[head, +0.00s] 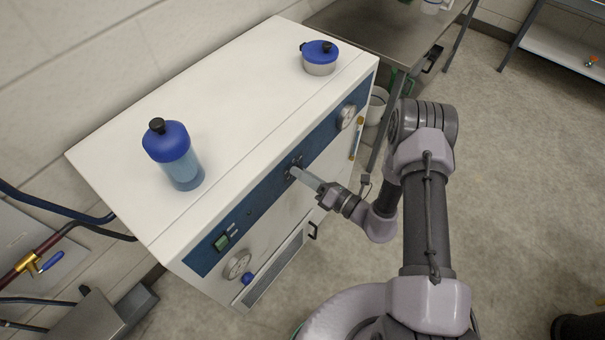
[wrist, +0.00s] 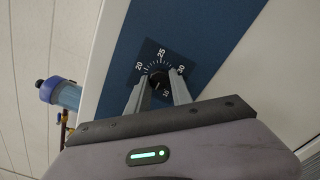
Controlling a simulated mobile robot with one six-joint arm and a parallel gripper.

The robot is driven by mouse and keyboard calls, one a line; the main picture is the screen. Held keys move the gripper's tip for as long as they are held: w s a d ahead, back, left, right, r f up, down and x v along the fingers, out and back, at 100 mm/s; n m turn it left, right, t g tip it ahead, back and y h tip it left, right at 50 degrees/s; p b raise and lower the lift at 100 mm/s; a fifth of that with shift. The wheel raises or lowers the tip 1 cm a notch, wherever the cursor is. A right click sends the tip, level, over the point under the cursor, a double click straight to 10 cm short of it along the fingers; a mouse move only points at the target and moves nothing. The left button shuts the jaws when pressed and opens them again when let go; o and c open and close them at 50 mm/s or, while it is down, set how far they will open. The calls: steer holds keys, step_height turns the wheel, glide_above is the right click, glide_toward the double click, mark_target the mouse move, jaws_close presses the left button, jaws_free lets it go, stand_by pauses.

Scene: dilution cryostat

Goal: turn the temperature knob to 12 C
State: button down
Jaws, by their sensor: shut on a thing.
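The temperature knob (wrist: 160,79) is dark and round, in the middle of a dark square dial plate (wrist: 157,48) with white marks. In the wrist view I read 20, 25 and 30 around its upper side. Part of another number shows between the fingers but is not clear, and the lower dial is hidden. My gripper (wrist: 161,87) has one finger on each side of the knob and is shut on it. In the head view my gripper (head: 298,174) reaches the blue front panel (head: 262,190), where the fingers cover the knob. I cannot tell the knob's setting.
The white cabinet (head: 225,110) carries a blue-capped bottle (head: 176,158) and a blue-lidded pot (head: 319,60) on top. Round gauges sit at the panel's right (head: 346,116) and low on the front left (head: 237,265). A green switch (head: 221,242) is at the panel's left.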

steer(key=shift+n, duration=1.5)
steer(key=c, duration=1.1)
jaws_free()
steer(key=shift+c, duration=0.2)
steer(key=p+v, duration=0.3)
steer(key=v, duration=1.4)
steer(key=shift+s+d, duration=0.2)
